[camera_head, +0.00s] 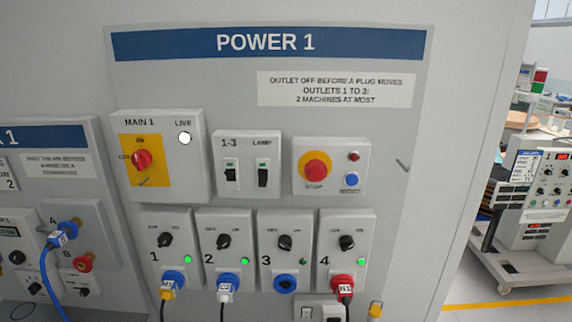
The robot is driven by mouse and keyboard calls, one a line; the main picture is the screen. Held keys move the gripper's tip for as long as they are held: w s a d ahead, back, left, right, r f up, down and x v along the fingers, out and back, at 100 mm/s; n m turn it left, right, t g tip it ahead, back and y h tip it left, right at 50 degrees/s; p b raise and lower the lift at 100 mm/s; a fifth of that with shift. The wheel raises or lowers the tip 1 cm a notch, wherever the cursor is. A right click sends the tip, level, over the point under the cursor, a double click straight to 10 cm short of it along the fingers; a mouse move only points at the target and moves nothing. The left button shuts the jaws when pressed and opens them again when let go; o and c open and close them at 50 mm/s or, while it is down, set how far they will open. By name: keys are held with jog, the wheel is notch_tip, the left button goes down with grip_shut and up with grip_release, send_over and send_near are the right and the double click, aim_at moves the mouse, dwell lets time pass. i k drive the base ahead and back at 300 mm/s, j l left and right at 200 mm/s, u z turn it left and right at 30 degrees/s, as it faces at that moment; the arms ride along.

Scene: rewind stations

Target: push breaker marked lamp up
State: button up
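The breaker marked LAMP (263,174) is the right one of two small switches on a white breaker box (247,191) in the middle of the POWER 1 panel. It has a dark body with a little green near its top; its lever is too small to tell up from down for sure. The breaker marked 1-3 (231,171) sits just left of it. Nothing covers the breaker box. My gripper is not in this view.
The MAIN 1 box (190,166) with a red rotary switch is left of the breakers. A red stop button (316,168) is to the right. Below are several numbered outlets, with plugs and cables in outlets 1 (170,283), 2 and 4. The space before the panel looks clear.

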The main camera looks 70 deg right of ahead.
aim_at(262, 179)
jog(key=z, duration=2.1)
